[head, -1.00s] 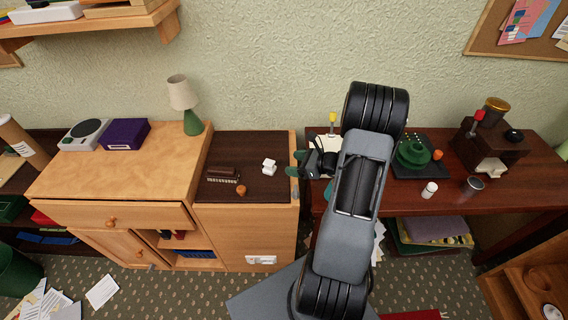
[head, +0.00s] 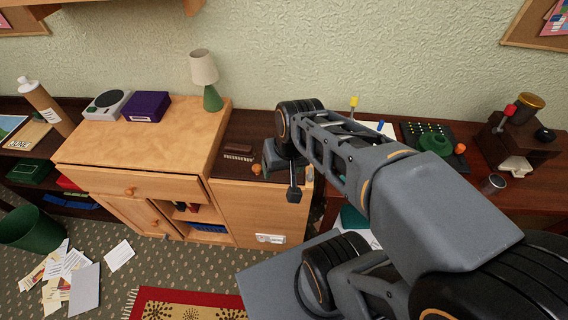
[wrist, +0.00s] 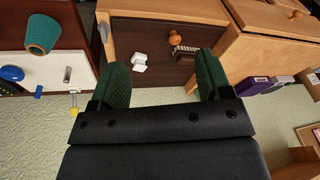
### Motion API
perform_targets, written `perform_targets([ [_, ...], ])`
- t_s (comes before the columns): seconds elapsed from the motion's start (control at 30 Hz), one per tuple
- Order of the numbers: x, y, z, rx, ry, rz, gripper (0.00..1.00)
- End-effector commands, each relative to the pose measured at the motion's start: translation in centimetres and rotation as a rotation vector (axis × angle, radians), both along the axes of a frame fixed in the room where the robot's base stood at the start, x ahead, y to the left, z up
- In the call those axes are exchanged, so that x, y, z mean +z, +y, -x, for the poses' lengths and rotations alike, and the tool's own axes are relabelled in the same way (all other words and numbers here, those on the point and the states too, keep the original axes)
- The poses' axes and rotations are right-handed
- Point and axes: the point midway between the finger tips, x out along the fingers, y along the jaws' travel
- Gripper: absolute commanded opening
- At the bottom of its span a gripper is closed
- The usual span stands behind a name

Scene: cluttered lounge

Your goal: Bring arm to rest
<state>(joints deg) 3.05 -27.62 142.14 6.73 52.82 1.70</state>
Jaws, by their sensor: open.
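My arm crosses the right half of the head view, bent, with its wrist in front of the dark-topped cabinet (head: 220,185). My gripper (wrist: 163,72) shows in the wrist view with two green fingers spread wide apart and nothing held between them. In the head view its fingers are hidden or cannot be made out behind my wrist. Beyond the fingers, on the cabinet top, lie a small white object (wrist: 139,62), a dark ribbed block (wrist: 185,52) and a small orange-brown object (wrist: 175,38). The white object is hidden by my arm in the head view.
A pale wood cabinet (head: 150,140) at left bears a lamp (head: 205,80), a purple box (head: 150,106) and a grey device (head: 108,104). The dark desk at right holds a green object (head: 434,144) and a brown machine (head: 515,140). A red rug (head: 190,305) and papers lie on the floor.

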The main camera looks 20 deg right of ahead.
Motion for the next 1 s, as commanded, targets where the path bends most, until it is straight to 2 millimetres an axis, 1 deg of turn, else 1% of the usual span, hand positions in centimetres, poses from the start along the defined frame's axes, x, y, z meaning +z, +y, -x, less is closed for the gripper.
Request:
perform_targets([
  [0.03, 0.5, 0.1, 0.3, 0.051, -0.031, 0.038, 0.71],
  [0.1, 0.8, 0.1, 0.5, 0.098, -0.060, 0.078, 0.71],
  [0.2, 1.1, 0.1, 0.6, 0.133, -0.079, 0.108, 0.71],
  [0.57, 1.2, 0.0, 0.6, 0.138, -0.082, 0.114, 0.71],
  [0.6, 1.9, 0.0, 0.6, 0.137, -0.085, 0.114, 0.71],
  [0.7, 3.4, 0.0, 0.6, 0.136, -0.094, 0.115, 0.71],
  [1.0, 3.0, 0.0, 0.6, 0.136, -0.095, 0.115, 0.71],
])
